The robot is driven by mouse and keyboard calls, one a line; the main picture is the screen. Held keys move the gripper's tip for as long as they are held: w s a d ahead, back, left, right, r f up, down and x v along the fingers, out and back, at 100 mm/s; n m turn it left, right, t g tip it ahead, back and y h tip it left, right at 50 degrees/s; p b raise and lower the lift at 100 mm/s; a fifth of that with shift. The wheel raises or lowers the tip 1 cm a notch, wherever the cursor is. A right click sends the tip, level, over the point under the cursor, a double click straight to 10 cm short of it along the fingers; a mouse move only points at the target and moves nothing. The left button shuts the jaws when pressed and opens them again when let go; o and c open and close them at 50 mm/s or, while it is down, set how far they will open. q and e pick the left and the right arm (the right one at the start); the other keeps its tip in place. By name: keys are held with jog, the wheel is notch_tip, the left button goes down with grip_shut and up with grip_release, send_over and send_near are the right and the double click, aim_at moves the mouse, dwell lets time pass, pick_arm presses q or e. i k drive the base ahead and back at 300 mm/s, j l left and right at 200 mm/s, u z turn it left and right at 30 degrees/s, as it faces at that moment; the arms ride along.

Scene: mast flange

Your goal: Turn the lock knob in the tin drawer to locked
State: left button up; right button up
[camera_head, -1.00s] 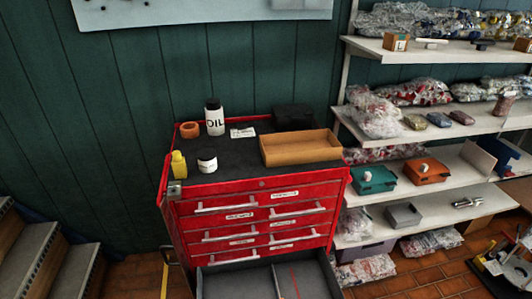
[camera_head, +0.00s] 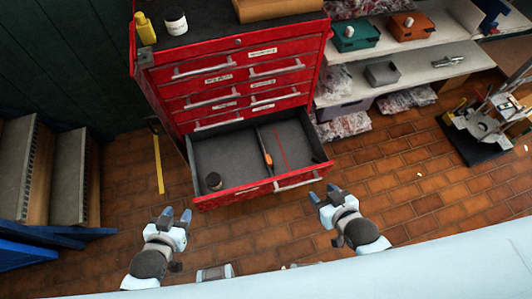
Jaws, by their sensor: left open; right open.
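A red tool cabinet (camera_head: 240,75) stands against the wall with its bottom drawer (camera_head: 240,140) pulled open. A small dark round piece (camera_head: 213,181) sits in the drawer's front left corner; I cannot tell whether it is a tin or the lock knob. A thin tool with an orange handle (camera_head: 267,157) lies near the drawer's middle divider, and a thin red line shows to its right. My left gripper (camera_head: 177,214) is open and empty, in front of the drawer's left end. My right gripper (camera_head: 323,191) is open and empty, just off its right front corner.
A yellow bottle (camera_head: 145,29), a white jar (camera_head: 175,22) and a wooden tray (camera_head: 270,10) stand on the cabinet top. Shelves with a teal box (camera_head: 355,35) and an orange box (camera_head: 411,26) stand right. Steps (camera_head: 65,175) are at left. The brick floor right of the drawer is mostly clear.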

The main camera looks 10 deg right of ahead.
aim_at(317, 161)
jog(key=z, duration=0.95)
